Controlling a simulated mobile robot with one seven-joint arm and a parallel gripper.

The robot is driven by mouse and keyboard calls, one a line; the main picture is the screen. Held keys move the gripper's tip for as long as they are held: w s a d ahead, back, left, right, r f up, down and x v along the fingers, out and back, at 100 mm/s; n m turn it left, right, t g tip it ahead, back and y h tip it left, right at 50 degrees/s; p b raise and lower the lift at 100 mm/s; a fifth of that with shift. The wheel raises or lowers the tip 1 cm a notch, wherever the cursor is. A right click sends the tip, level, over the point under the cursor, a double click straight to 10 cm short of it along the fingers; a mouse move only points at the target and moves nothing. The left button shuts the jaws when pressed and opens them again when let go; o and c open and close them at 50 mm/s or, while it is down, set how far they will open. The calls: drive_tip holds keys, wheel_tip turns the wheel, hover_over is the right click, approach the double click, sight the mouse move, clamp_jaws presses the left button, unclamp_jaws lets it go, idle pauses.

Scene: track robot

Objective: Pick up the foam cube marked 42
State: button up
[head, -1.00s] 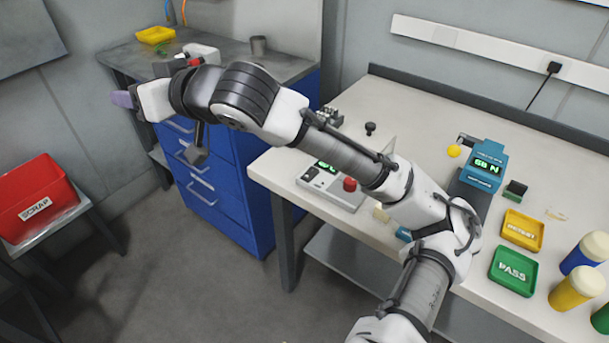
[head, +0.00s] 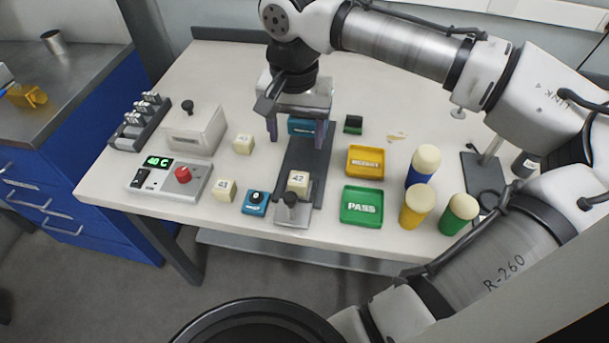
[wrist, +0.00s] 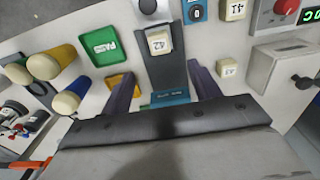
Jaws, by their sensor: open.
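The cream foam cube marked 42 (head: 298,182) sits upright on the dark grey bed of a tester (head: 303,160), just behind a small round knob. It also shows in the wrist view (wrist: 159,42), number upward, beyond and between my fingers. My gripper (head: 296,135) points down with its two purple-grey fingers apart and empty. It is over the tester's rear part, behind the cube and not touching it. In the wrist view my gripper (wrist: 162,78) is open across the bed. The tester's blue head (head: 305,126) is partly hidden behind my gripper.
Two other marked cubes (head: 225,189) (head: 244,143) stand left of the tester, near a blue gauge (head: 256,202) and a control box (head: 170,180). Yellow (head: 365,161) and green PASS (head: 361,205) trays are to the right, then several capped cylinders (head: 416,205).

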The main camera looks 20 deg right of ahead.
hover_over(298, 178)
wheel_tip(298, 178, down, 8)
drive_tip(key=shift+s+a, duration=0.1)
drive_tip(key=shift+f+p, duration=0.75)
drive_tip(key=shift+f, duration=2)
drive_tip(key=shift+c, duration=0.3)
drive_tip(key=c, duration=1)
